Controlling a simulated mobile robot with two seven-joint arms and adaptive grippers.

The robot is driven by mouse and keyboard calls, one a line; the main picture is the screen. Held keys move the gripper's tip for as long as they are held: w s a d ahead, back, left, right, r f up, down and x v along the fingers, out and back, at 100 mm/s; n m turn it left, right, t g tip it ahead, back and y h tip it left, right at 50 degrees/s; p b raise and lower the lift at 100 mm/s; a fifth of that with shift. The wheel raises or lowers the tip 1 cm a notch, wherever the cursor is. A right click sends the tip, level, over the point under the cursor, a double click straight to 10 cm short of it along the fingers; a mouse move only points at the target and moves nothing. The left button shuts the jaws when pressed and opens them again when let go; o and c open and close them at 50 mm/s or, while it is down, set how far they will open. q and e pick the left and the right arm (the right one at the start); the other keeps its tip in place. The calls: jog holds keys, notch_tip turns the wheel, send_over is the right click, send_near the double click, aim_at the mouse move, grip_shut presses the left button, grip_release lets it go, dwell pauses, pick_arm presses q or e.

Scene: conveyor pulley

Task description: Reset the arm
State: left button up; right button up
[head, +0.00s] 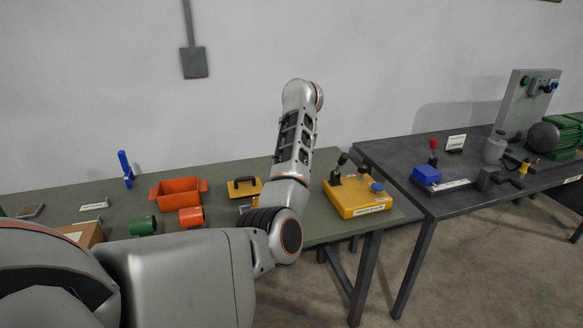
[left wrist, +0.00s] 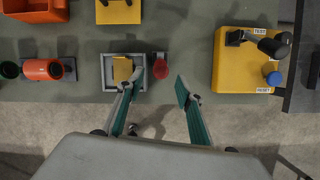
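My left arm reaches from the lower left of the head view over the green-grey table, its forearm (head: 294,140) raised. Its gripper does not show there. In the left wrist view my left gripper (left wrist: 160,84) is open, its two green-padded fingers apart and nothing held between them. A yellow box (head: 360,202) stands at the table's right end, right of my arm. It also shows in the left wrist view (left wrist: 238,72), right of the fingers and apart from them. It bears a black lever (left wrist: 262,42) by a TEST label and a blue button (left wrist: 273,78) by a RESET label. My right gripper is not in view.
Left of the box are a grey tray (left wrist: 108,86) with a yellow block (left wrist: 122,70), a red round piece (left wrist: 160,68), an orange bin (head: 180,190) and orange and green cylinders. A dark table (head: 400,150) with machine parts adjoins on the right. A wall stands behind.

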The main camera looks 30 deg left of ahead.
pick_arm(q)
jog(key=shift+w+d, duration=0.1)
jog(key=shift+d, duration=0.15)
